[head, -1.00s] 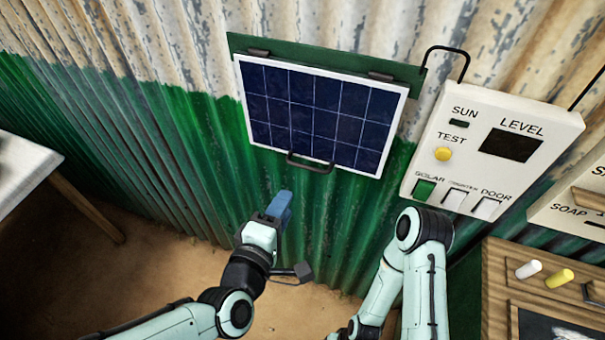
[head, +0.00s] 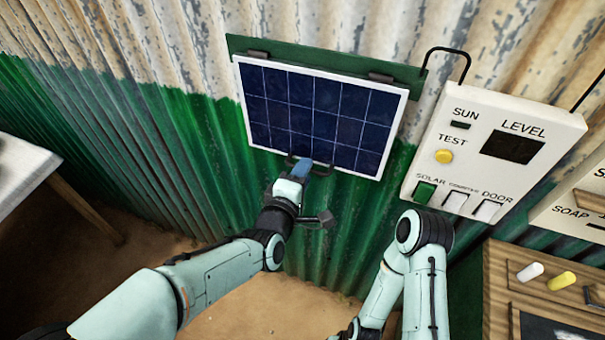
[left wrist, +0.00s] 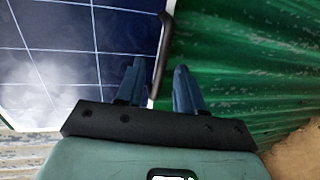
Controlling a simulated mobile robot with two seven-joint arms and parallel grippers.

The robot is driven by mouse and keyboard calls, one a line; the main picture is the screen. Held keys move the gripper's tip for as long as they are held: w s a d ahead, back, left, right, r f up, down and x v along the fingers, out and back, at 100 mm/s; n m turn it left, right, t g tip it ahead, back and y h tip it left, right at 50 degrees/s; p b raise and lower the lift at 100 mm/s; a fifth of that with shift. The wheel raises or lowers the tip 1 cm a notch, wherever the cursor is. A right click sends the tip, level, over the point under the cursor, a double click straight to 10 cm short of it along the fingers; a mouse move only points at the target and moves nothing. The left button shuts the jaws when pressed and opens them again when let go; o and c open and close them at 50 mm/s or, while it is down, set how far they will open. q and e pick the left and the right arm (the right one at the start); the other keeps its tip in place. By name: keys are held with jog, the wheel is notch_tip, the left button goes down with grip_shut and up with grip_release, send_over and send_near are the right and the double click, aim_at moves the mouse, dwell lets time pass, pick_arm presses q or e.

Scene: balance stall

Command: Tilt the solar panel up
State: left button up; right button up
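The solar panel (head: 320,112), dark blue cells in a white frame, hangs from hinges on a green board on the wall. It also fills the upper left of the left wrist view (left wrist: 70,40). Its dark handle (head: 291,158) is at the bottom edge, partly hidden behind my left gripper (head: 308,167). In the left wrist view, the handle (left wrist: 164,50) runs between the two spread blue fingers of my left gripper (left wrist: 160,80). The fingers are open, with gaps beside the bar. My right gripper is out of view; only my right arm shows.
A white control box (head: 490,155) with a yellow test button (head: 443,157) and several switches is on the wall to the right. A wooden cabinet (head: 495,275) stands at lower right and a table (head: 20,170) at far left. The corrugated wall (head: 180,160) lies behind the panel.

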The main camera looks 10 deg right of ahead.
pick_arm(q)
grip_shut()
dwell(1.3)
